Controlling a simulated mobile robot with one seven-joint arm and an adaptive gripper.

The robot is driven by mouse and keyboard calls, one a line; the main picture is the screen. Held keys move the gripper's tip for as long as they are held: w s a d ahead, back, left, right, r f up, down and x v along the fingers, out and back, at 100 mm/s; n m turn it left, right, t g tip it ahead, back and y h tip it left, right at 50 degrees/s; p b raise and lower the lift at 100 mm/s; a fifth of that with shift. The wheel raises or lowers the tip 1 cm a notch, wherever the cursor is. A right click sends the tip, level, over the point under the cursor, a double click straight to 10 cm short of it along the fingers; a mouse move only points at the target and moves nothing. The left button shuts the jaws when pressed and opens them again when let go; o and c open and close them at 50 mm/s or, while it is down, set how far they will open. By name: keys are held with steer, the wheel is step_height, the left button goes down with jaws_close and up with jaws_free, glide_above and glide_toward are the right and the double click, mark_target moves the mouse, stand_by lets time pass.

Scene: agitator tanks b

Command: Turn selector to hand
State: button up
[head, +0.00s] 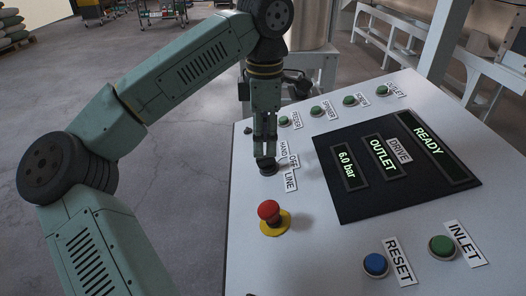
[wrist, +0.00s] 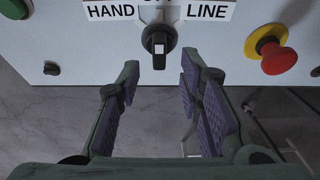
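The selector (head: 267,168) is a black rotary knob on the sloping control panel, with HAND, OFF and LINE labels around it. In the wrist view the selector (wrist: 160,42) shows a raised grip standing upright in the picture, between HAND at left and LINE at right, with OFF cut off at the top edge. A pale mark shows on the grip. My gripper (head: 265,146) is just above the knob in the head view. In the wrist view my gripper (wrist: 158,78) is open, with one finger on each side of the knob's line and clear space between them.
A red mushroom button on a yellow base (head: 269,212) is close to the selector. A black display board (head: 330,148) lies to the right. Blue reset (head: 376,264) and green inlet (head: 442,247) buttons are nearer. Several green buttons line the far edge. Open floor lies left.

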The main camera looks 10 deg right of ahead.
mark_target(264, 157)
steer(key=shift+f, duration=2.05)
steer(key=shift+c, duration=0.3)
jaws_close()
